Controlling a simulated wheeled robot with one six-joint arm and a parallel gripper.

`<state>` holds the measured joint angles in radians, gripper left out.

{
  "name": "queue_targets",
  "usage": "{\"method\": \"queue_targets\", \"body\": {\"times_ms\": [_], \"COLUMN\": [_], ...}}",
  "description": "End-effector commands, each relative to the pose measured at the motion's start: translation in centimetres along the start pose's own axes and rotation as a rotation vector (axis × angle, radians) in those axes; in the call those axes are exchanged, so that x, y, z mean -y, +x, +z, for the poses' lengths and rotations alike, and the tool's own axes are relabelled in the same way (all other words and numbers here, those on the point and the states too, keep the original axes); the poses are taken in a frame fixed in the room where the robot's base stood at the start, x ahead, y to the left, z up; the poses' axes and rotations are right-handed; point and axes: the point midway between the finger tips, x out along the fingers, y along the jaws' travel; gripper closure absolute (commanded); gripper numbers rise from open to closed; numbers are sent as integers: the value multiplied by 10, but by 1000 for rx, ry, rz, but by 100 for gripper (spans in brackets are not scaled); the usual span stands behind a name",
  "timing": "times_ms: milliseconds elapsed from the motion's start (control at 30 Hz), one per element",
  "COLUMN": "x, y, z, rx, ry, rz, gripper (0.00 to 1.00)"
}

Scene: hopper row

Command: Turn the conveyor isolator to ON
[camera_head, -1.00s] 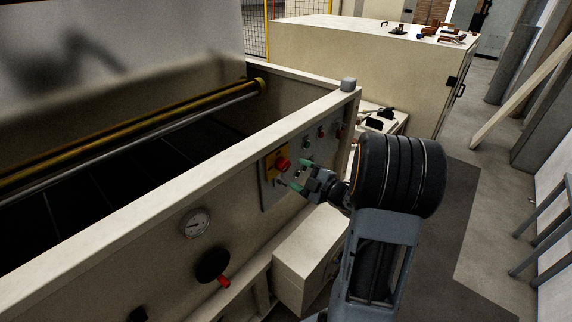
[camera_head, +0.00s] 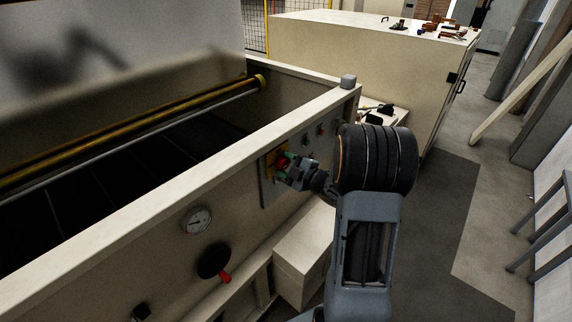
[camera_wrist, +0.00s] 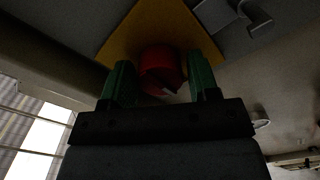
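The conveyor isolator's red knob (camera_wrist: 160,68) sits on a yellow plate (camera_wrist: 128,36) on the side panel of the hopper. In the head view the yellow plate (camera_head: 270,163) is partly hidden behind my gripper (camera_head: 284,168). In the wrist view the two green fingers of my gripper (camera_wrist: 160,84) stand apart, one on each side of the red knob. Narrow gaps seem to show between fingers and knob; I cannot tell if they touch. A small pale mark shows on the knob's lower edge. The knob's labels are not readable.
A grey bracket-like handle (camera_wrist: 246,14) is beside the plate in the wrist view. Open floor lies to the right.

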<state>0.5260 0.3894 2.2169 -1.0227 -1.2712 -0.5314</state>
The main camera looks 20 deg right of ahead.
Motion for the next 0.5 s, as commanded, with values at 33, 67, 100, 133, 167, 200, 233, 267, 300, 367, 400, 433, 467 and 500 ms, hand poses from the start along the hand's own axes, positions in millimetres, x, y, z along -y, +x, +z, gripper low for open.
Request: {"method": "queue_targets", "body": {"times_ms": [33, 67, 100, 133, 167, 200, 233, 267, 300, 367, 400, 433, 467, 500], "x": [0, 0, 0, 0, 0, 0, 0, 0, 0, 0, 0, 0, 0, 0], "y": [0, 0, 0, 0, 0, 0, 0, 0, 0, 0, 0, 0, 0, 0], "z": [0, 0, 0, 0, 0, 0, 0, 0, 0, 0, 0, 0, 0, 0], "rx": [0, 0, 0, 0, 0, 0, 0, 0, 0, 0, 0, 0, 0, 0], "ry": [0, 0, 0, 0, 0, 0, 0, 0, 0, 0, 1, 2, 4, 8], "rz": [0, 0, 0, 0, 0, 0, 0, 0, 0, 0, 0, 0, 0, -1], "gripper": [50, 53, 56, 59, 62, 66, 69, 72, 76, 80, 80, 80, 80, 80]}}
